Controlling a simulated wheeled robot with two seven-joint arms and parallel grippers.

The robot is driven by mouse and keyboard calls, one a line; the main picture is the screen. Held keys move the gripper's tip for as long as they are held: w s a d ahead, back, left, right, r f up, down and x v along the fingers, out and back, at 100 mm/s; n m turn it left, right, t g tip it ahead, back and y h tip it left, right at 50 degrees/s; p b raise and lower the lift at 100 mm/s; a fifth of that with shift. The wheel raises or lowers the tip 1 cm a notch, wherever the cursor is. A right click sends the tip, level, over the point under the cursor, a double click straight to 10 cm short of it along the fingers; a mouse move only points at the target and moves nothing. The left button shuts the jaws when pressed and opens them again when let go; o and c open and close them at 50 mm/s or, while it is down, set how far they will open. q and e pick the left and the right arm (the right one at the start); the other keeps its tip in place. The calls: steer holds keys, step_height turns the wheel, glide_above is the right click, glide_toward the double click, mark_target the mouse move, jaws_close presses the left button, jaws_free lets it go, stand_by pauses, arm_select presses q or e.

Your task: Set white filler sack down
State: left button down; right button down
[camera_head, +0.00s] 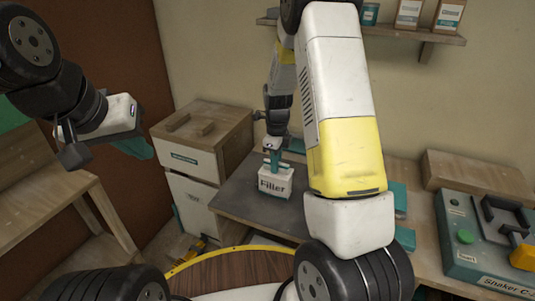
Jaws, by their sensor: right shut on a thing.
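The white filler sack (275,184), a small white block with the dark word "Filler", is over the dark grey top of the workbench (239,200). My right gripper (272,166) comes down from above and is shut on the top of the sack. The sack is upright, and its base looks at or very near the bench top; I cannot tell whether it touches. My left gripper (108,152) is at the far left, in the air, with its fingers apart and nothing between them.
A wooden-topped white cabinet (195,192) stands left of the bench. A shaker machine (485,240) with a green button is at the right. A shelf (400,35) with containers is on the wall above. Grey bench surface is free left of the sack.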

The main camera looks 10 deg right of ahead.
steer(key=shift+f, duration=0.45)
steer(key=c, duration=1.5)
jaws_free()
steer(key=shift+o, duration=0.2)
